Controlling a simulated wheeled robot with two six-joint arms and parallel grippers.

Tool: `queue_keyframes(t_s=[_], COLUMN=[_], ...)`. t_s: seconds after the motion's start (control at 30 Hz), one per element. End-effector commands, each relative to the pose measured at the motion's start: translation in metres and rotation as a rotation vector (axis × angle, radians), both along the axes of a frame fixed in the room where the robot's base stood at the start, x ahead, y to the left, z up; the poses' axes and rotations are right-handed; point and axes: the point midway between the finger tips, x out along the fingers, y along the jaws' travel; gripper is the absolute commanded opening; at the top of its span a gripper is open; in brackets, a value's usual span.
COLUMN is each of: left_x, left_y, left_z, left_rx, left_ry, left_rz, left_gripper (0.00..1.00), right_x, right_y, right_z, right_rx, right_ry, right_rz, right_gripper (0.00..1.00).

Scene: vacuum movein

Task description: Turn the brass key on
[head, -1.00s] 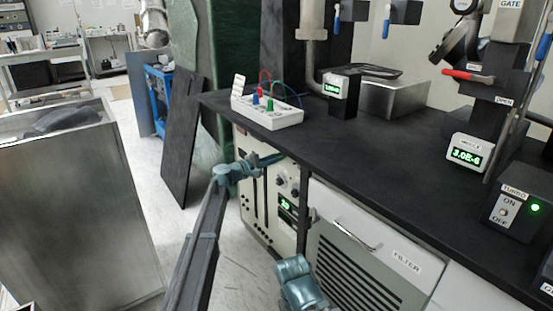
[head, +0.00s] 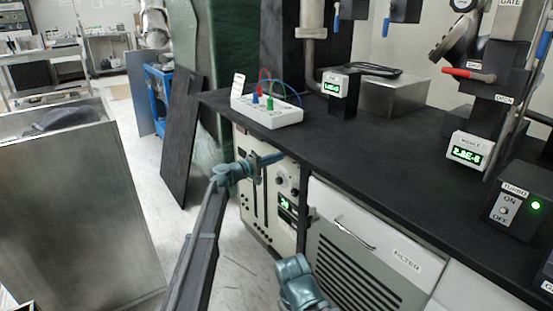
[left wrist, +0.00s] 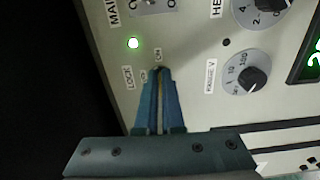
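The brass key shows only as a thin yellow strip (left wrist: 160,100) between my left fingers in the left wrist view. It sits at the lock on the panel, by the labels LOCK and ON; most of it is hidden by the fingers. My left gripper (left wrist: 160,92) is shut on the key, its blue fingers pointing at the panel. In the head view my left gripper (head: 270,159) reaches the upper part of the cream control unit (head: 262,200) under the bench. My right gripper's fingers are not seen.
A range knob (left wrist: 252,79) is to the right of the fingers. The black bench top (head: 380,140) overhangs the unit, and a white box with coloured plugs (head: 267,112) stands above. Open floor lies left.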

Motion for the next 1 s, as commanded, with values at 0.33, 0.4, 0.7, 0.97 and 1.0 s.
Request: queue_keyframes(t_s=[0.33,0.4,0.7,0.97,1.0], left_x=[-0.001,-0.001,-0.003,-0.030,-0.036], left_y=[0.000,0.000,0.003,0.038,0.045], left_z=[-0.001,-0.001,0.000,0.000,0.000], left_rx=[0.003,0.002,0.001,0.001,0.001], left_ry=[0.000,0.000,0.001,0.001,0.001], left_rz=[-0.002,-0.002,0.000,0.002,0.002], left_gripper=[0.30,0.35,0.35,0.35,0.35], right_x=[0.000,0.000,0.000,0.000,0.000], right_y=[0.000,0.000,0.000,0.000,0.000], right_z=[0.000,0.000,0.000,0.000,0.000], right_rx=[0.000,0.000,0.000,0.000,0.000], right_ry=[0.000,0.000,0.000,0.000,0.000], right_rz=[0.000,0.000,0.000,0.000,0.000], right_gripper=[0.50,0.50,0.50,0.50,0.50])
